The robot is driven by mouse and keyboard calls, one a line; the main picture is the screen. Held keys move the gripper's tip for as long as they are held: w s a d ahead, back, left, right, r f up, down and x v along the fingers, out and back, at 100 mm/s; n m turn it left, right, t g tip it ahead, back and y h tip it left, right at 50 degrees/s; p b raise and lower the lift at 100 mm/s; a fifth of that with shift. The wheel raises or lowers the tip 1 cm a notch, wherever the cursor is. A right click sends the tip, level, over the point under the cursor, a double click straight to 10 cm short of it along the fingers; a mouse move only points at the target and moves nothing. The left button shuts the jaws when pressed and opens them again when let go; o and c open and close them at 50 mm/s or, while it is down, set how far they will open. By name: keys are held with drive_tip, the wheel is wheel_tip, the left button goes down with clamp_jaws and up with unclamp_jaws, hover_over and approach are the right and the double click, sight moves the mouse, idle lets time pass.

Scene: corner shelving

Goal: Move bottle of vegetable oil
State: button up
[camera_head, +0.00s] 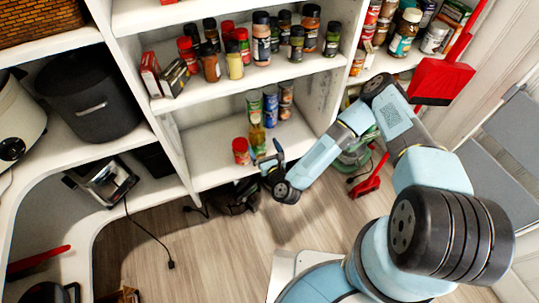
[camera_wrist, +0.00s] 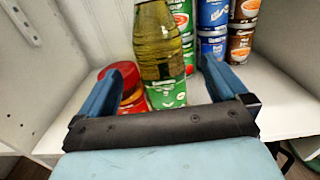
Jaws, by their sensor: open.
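The bottle of vegetable oil (camera_wrist: 160,45) stands upright on a white shelf, with yellow-green oil and a green label. In the head view the bottle (camera_head: 257,137) is on the lower shelf, partly hidden by my gripper. My gripper (camera_wrist: 158,82) is open, and its two blue fingers point at the bottle from the front. In the wrist view the bottle appears between the fingers; I cannot tell whether they touch it. In the head view my gripper (camera_head: 268,158) is at the front of that shelf. The bottle's top is cut off in the wrist view.
A red-lidded jar (camera_wrist: 131,82) stands close left of the bottle, partly behind the left finger. Stacked cans (camera_wrist: 212,30) stand to the right and behind. A shelf of spice jars (camera_head: 261,40) is above. Bare shelf surface (camera_head: 202,150) lies to the left.

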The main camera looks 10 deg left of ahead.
sight(256, 131)
drive_tip(key=x, duration=0.9)
drive_tip(key=shift+w+a, duration=0.15)
drive_tip(key=shift+w, duration=0.2)
drive_tip(key=c, duration=1.6)
